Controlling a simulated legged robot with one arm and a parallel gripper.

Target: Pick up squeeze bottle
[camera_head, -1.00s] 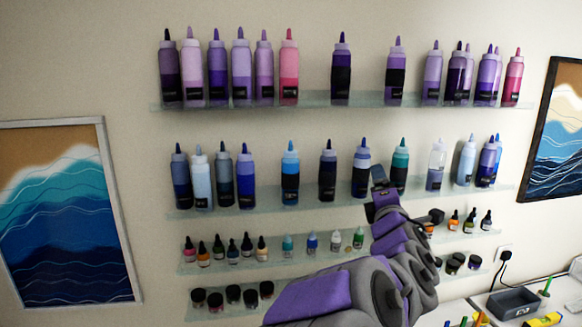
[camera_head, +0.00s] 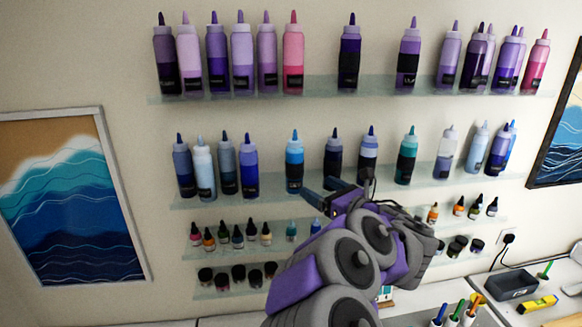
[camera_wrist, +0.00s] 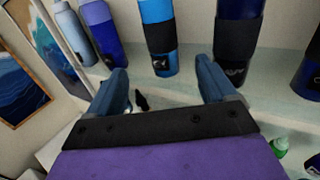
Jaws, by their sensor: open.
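Squeeze bottles with pointed caps stand upright on two glass shelves. On the middle shelf, a bright blue bottle with a black band (camera_head: 294,173) stands beside a dark navy bottle (camera_head: 333,160). My gripper (camera_head: 322,189) is open and empty, in front of the middle shelf's edge near these two. In the wrist view its fingers (camera_wrist: 162,80) are spread. The bright blue bottle (camera_wrist: 158,30) stands beyond the gap between them, apart from both fingers. The navy bottle (camera_wrist: 238,40) is just beyond the right finger. Bottle tops are cut off there.
The upper shelf (camera_head: 330,84) holds purple and pink bottles. More bottles (camera_head: 248,172) flank the gap on the middle shelf. Small dropper bottles (camera_head: 238,238) and dark jars (camera_head: 238,275) sit on lower shelves. A worktop at lower right holds a dark tray (camera_head: 511,285) and markers.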

